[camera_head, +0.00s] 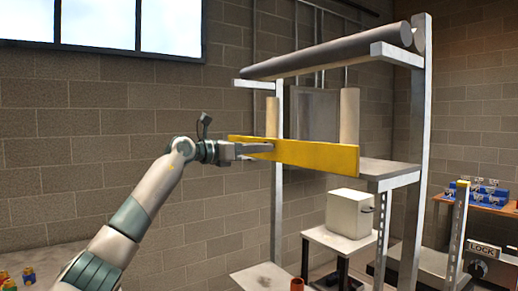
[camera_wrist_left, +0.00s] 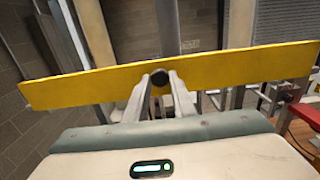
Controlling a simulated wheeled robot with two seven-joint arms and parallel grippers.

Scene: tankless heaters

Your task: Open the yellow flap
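The yellow flap (camera_head: 316,156) is a long flat board across the front of the metal rack at shelf height. It also spans the left wrist view (camera_wrist_left: 90,88). My left gripper (camera_head: 271,149) reaches the flap's left part from the front. The exact contact is hard to see. My right gripper is not in view.
The metal rack (camera_head: 418,120) holds grey rolls (camera_head: 330,52) on top and upright pale rolls (camera_head: 349,115) behind the flap. A white box (camera_head: 349,213) stands on a small table below. A workbench with blue bins (camera_head: 487,193) is at the right. A brick wall is behind.

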